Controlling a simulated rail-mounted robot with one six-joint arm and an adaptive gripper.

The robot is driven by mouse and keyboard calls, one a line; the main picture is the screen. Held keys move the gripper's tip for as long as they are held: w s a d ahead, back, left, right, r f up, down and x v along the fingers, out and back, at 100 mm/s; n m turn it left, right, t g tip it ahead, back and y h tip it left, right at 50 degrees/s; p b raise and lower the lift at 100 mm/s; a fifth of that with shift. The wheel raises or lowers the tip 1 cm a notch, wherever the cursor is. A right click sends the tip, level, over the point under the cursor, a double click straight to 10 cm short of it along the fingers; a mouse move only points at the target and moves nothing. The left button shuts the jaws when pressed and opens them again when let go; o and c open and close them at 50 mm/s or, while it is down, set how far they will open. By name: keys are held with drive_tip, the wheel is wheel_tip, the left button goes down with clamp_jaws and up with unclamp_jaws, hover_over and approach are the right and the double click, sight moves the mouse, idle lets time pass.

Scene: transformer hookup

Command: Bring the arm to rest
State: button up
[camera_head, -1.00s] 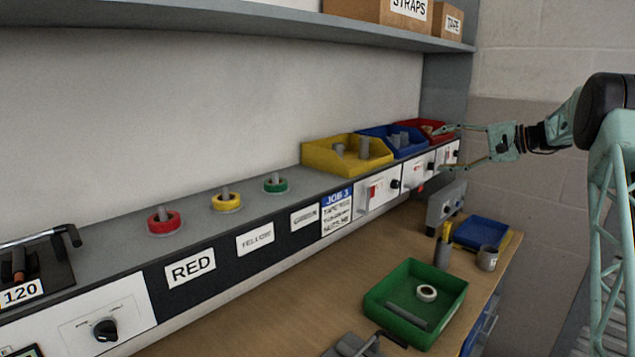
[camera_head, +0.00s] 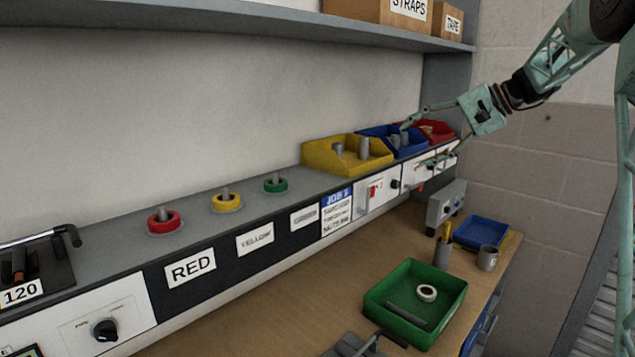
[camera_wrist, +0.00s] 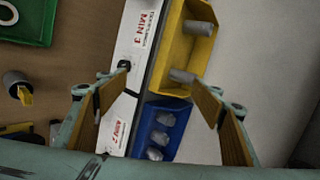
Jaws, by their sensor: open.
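My arm comes in from the upper right in the head view. My gripper (camera_head: 420,140) is open and empty, in front of the blue bin (camera_head: 372,131) and the red bin (camera_head: 437,130) on the ledge. In the wrist view my gripper (camera_wrist: 165,85) has its two fingers wide apart. The yellow bin (camera_wrist: 190,48) and the blue bin (camera_wrist: 146,126) show between and beyond them, with grey cylindrical parts inside. Nothing is held.
The yellow bin (camera_head: 318,158) stands left of the blue bin. Below on the bench are a green tray (camera_head: 455,300) with a white ring, a grey box (camera_head: 445,207), a blue tray (camera_head: 481,233) and a grey cup (camera_head: 487,259). A shelf (camera_head: 250,22) runs above.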

drive_tip(key=s+a+n+g+h, duration=0.15)
drive_tip(key=s+a, duration=0.25)
drive_tip(key=s, duration=0.7)
drive_tip(key=s+a+h, duration=0.2)
drive_tip(key=s+a, duration=0.2)
drive_tip(key=s, duration=0.8)
drive_tip(key=s+a+n+g+h, duration=0.1)
drive_tip(key=s+a, duration=0.3)
drive_tip(key=s, duration=0.7)
drive_tip(key=s+d+f+n+h, duration=0.1)
drive_tip(key=s+f, duration=0.2)
drive_tip(key=s, duration=0.8)
drive_tip(key=s+d+f+n+h, duration=0.1)
drive_tip(key=s+f+h, duration=0.1)
drive_tip(key=s, duration=0.8)
drive_tip(key=s+d+f+n+h, duration=0.1)
drive_tip(key=s+f, duration=0.4)
drive_tip(key=s, duration=0.6)
drive_tip(key=shift+s+d+n+h, duration=0.15)
drive_tip(key=shift+s+n+h, duration=0.2)
drive_tip(key=shift+n, duration=0.1)
drive_tip(key=shift+w+t, duration=0.1)
drive_tip(key=shift+t, duration=0.15)
